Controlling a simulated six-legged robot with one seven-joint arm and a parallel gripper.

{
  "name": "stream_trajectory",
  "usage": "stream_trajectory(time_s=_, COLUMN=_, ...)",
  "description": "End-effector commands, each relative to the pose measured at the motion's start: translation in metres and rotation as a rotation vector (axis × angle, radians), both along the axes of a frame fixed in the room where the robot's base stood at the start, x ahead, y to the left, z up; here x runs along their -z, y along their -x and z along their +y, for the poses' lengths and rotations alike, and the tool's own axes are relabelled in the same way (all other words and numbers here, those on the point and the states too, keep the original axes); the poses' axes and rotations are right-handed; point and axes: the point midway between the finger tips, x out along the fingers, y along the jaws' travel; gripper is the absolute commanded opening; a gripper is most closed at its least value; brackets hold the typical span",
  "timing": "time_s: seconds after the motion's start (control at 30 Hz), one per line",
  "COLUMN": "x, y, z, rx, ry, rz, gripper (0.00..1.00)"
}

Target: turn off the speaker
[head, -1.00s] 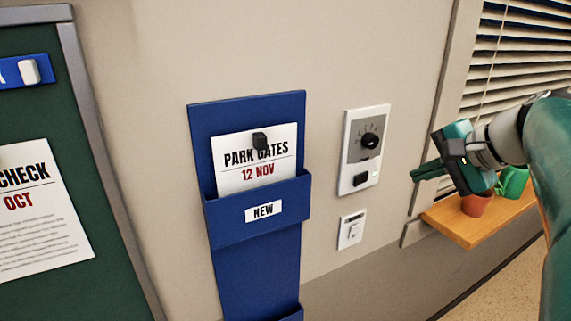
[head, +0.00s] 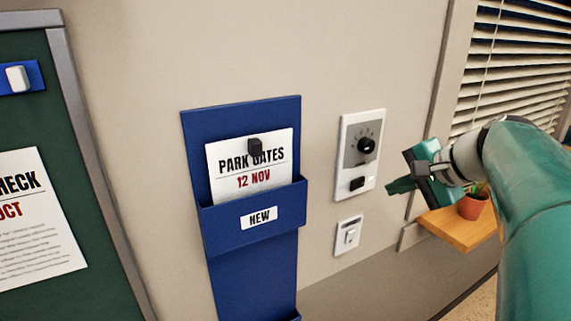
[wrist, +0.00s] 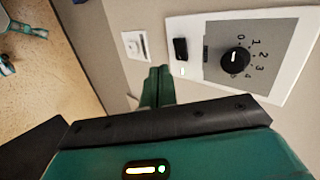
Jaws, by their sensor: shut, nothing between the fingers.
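The speaker control is a white wall panel (head: 347,197) with a grey face, right of the blue holder in the head view. It has a round black dial (head: 366,145) with a number scale and a black rocker switch (head: 357,183) below it. In the wrist view the dial (wrist: 235,60) is at the upper right, the rocker (wrist: 180,49) is left of it, and a small white light (wrist: 182,71) glows beside the rocker. My gripper (head: 390,188) is shut and empty, just right of the panel. Its green fingertips (wrist: 158,72) appear close to the rocker; contact is not visible.
A white switch plate (head: 348,236) is on the wall below the panel. A blue wall holder (head: 250,260) with a notice is to the left. A wooden shelf (head: 462,232) with a potted plant (head: 473,203) lies below my gripper, by the window blinds (head: 510,80).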

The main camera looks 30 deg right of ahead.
Motion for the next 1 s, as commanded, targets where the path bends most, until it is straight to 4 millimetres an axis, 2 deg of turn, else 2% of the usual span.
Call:
stream_trajectory(time_s=0.2, x=0.031, y=-0.033, z=0.005, rx=-0.003, ry=-0.002, rz=0.002, gripper=0.00)
stream_trajectory(time_s=0.43, x=0.030, y=-0.066, z=0.010, rx=-0.002, ry=0.001, rz=0.000, gripper=0.00)
stream_trajectory(time_s=0.6, x=0.030, y=-0.074, z=0.011, rx=-0.001, ry=0.000, rz=0.000, gripper=0.00)
stream_trajectory(time_s=1.0, x=0.030, y=-0.075, z=0.013, rx=-0.001, ry=0.000, rz=0.000, gripper=0.00)
